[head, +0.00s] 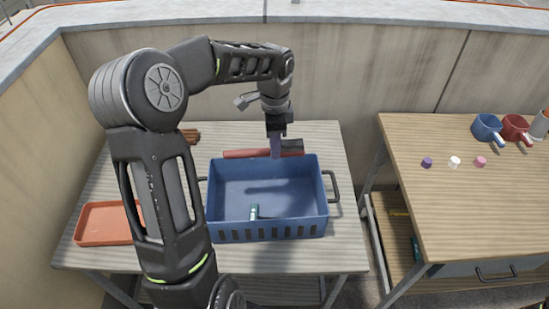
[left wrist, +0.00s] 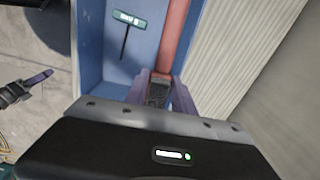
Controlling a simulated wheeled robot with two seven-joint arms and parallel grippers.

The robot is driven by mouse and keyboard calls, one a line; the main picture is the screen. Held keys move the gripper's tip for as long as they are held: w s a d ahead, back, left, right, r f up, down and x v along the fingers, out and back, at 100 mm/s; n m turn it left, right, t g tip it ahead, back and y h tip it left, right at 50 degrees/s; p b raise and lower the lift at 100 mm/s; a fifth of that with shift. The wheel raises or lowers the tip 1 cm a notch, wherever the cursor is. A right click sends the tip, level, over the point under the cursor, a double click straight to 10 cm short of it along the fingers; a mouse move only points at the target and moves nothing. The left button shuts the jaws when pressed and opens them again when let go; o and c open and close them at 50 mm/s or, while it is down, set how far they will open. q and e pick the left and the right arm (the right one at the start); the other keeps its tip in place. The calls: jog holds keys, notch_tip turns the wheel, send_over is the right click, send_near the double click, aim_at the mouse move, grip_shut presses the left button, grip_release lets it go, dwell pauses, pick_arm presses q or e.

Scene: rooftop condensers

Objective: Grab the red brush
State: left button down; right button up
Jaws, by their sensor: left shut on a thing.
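The red brush has a red handle (head: 245,153) and a dark head (head: 292,147). It lies level along the far wall of the blue basket in the head view; I cannot tell whether it is lifted. My left gripper (head: 276,150) points down and is shut on the brush near where handle and head meet. In the left wrist view the handle (left wrist: 173,40) runs away from between the purple fingers (left wrist: 160,88). My right gripper (left wrist: 38,78) shows small at the left edge of that view, its jaw state unclear.
The blue basket (head: 270,228) stands on the left table and holds a teal-handled tool (head: 254,212). An orange tray (head: 104,239) lies to the left. The right table (head: 470,215) carries blue and red mugs (head: 486,127) and small coloured pieces (head: 454,162).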

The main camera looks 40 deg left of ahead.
pick_arm(q)
jog(key=shift+r, duration=0.5)
